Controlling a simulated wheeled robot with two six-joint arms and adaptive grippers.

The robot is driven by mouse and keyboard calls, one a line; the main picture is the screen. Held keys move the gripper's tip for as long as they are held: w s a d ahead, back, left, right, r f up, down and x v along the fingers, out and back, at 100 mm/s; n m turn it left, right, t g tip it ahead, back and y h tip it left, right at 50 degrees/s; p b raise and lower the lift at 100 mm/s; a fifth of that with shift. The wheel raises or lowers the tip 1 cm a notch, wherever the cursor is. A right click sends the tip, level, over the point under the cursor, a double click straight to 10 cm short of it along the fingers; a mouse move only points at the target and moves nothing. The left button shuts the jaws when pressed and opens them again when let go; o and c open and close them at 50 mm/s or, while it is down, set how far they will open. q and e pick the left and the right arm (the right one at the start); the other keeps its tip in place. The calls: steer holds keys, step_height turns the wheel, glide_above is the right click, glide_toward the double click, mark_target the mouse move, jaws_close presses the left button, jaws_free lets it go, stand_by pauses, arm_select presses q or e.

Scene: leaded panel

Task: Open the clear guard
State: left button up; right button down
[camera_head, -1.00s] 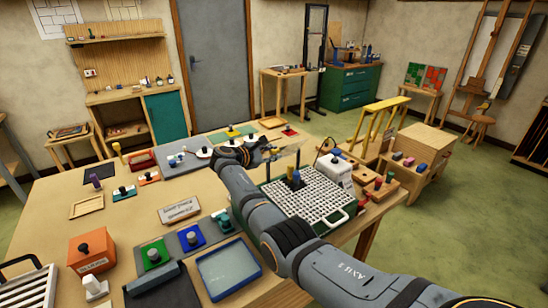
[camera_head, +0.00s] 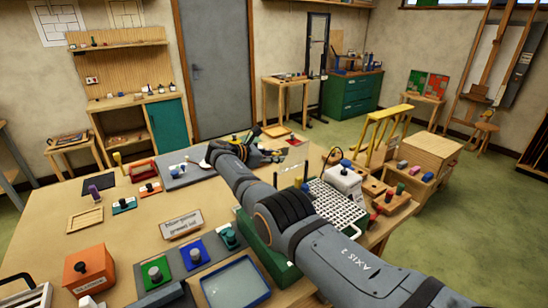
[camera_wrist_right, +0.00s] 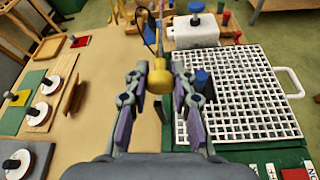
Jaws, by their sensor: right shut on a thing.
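A green-based machine with a white grid top (camera_head: 330,206) stands at the table's right side, and the grid also shows in the wrist view (camera_wrist_right: 245,95). The clear guard is see-through, and I cannot make out its outline or angle. My right gripper (camera_wrist_right: 160,82) has its two fingers on either side of a yellow knob (camera_wrist_right: 160,76) with a thin stem, beside the grid's left edge. It is shut on this knob. A blue knob (camera_wrist_right: 202,82) stands just right of it. My left gripper is not in view.
A white block with a blue knob (camera_head: 345,178) stands behind the grid. White discs (camera_wrist_right: 50,85) and a small red piece (camera_wrist_right: 79,41) lie left of the gripper. Orange, green and blue control boxes (camera_head: 195,252) line the table's front.

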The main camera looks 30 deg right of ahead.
steer(key=c, duration=1.1)
jaws_free()
steer(key=v, duration=1.2)
steer(key=shift+w, duration=0.1)
